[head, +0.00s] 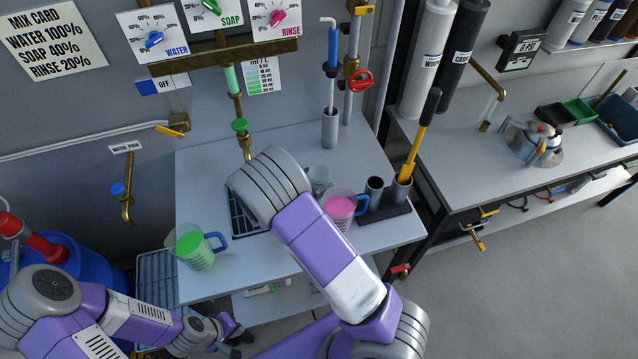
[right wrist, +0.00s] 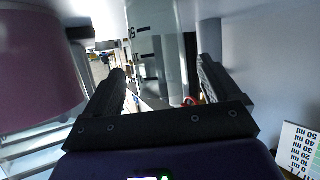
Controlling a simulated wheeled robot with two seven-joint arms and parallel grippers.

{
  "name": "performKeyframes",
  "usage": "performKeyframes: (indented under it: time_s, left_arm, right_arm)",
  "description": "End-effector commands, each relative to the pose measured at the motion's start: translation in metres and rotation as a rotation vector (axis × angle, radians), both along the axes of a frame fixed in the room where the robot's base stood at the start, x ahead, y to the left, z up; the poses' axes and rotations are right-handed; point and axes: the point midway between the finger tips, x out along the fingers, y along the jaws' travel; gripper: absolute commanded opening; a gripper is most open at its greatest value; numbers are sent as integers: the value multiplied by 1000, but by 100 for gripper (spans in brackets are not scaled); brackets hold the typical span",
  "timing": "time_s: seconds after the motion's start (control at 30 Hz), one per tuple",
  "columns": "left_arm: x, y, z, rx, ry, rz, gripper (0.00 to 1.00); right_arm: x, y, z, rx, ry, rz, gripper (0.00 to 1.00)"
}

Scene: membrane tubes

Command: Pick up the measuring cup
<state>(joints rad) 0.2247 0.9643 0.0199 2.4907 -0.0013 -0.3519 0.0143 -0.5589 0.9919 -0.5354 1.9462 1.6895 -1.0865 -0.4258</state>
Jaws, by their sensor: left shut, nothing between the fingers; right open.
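A small clear cup (head: 319,176), which looks like the measuring cup, stands on the bench just right of my right wrist, partly hidden by it. In the right wrist view a clear vessel with black marks (right wrist: 143,45) shows between and beyond the fingers of my right gripper (right wrist: 162,78); it seems to be this cup. The right gripper is open, and no contact shows. In the head view my own arm hides it. My left gripper (head: 228,328) is shut and empty, low at the left, below the bench's front edge.
A blue-handled jug of pink liquid (head: 341,207) stands close right of my right arm. A jug of green liquid (head: 194,246) is at the bench's left front. A dark holder (head: 385,212) stands at the right. A brass tap (head: 243,140) hangs behind my wrist.

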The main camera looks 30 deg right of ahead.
Motion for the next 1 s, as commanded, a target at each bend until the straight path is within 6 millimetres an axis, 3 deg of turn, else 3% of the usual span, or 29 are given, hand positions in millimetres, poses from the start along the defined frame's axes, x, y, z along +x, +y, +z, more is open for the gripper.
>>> performKeyframes:
  time_s: [0.17,0.43,0.8,1.0]
  left_arm:
    - [0,0,-4,0,0,0,0]
    - [0,0,-4,0,0,0,0]
    - [0,0,-4,0,0,0,0]
    - [0,0,-3,0,0,0,0]
  right_arm:
    - [6,-19,-9,-1,2,0,90]
    - [7,-21,-10,0,1,0,90]
    - [6,-21,-9,0,1,0,35]
    - [7,-21,-9,0,0,0,35]
